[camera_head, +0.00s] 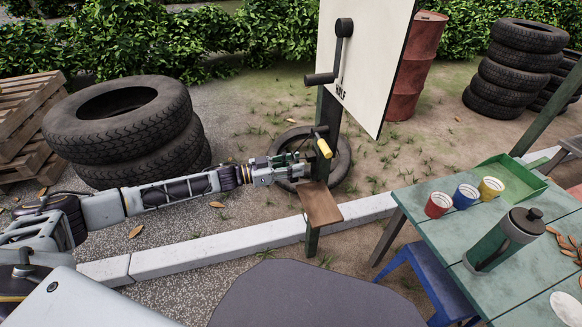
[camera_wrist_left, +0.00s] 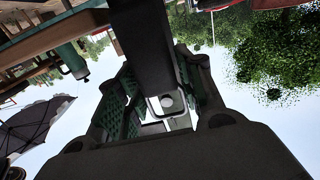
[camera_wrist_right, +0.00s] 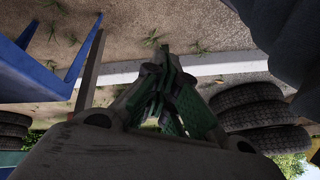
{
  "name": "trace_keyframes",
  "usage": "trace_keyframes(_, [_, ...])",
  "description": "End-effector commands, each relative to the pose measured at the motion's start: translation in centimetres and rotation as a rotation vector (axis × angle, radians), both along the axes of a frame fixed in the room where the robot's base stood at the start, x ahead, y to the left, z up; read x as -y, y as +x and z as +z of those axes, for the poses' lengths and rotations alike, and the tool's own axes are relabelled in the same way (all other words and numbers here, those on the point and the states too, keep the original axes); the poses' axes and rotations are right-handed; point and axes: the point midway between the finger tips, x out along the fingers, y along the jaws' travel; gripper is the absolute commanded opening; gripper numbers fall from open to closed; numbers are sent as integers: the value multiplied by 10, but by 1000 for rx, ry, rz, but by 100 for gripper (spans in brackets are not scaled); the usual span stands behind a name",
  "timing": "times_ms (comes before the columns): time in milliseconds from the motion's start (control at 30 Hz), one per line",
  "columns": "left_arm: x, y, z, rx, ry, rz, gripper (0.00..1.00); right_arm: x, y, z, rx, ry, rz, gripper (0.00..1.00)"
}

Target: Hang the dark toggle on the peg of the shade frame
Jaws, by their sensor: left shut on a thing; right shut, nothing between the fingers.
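My left gripper (camera_head: 303,168) is at the dark green post (camera_head: 313,243), just below a short dark bar with a yellow grip (camera_head: 324,148). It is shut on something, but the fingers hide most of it. In the left wrist view a broad dark bar (camera_wrist_left: 143,45) runs down in front of the left fingers (camera_wrist_left: 165,103); I cannot tell whether it is the toggle. A dark crank (camera_head: 343,45) sits higher on the white board. I cannot clearly make out the toggle or peg. My right gripper (camera_wrist_right: 168,65) is shut and empty in the right wrist view, outside the head view.
A small brown shelf (camera_head: 320,203) juts from the post under the left gripper. A green table (camera_head: 430,215) with red, blue and yellow cups and a press pot (camera_head: 505,240) stands right. Stacked tyres (camera_head: 125,125) stand behind my left arm. A pale kerb (camera_head: 215,247) crosses the ground.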

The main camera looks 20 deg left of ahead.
Motion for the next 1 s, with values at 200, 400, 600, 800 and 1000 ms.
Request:
trace_keyframes(200, [6,4,-1,0,0,0,13,-2,2,-5,18,13,-4,0])
trace_keyframes(400, [11,7,-1,0,0,-1,13,-2,0,-16,21,16,-5,0])
trace_keyframes(600, [15,10,-3,0,0,0,13,0,-9,-22,1,9,-1,0])
trace_keyframes(800, [21,14,-7,-1,-1,0,13,1,-8,-13,-3,3,2,0])
trace_keyframes(1000, [21,14,-8,0,0,0,13,1,1,3,9,-3,3,0])
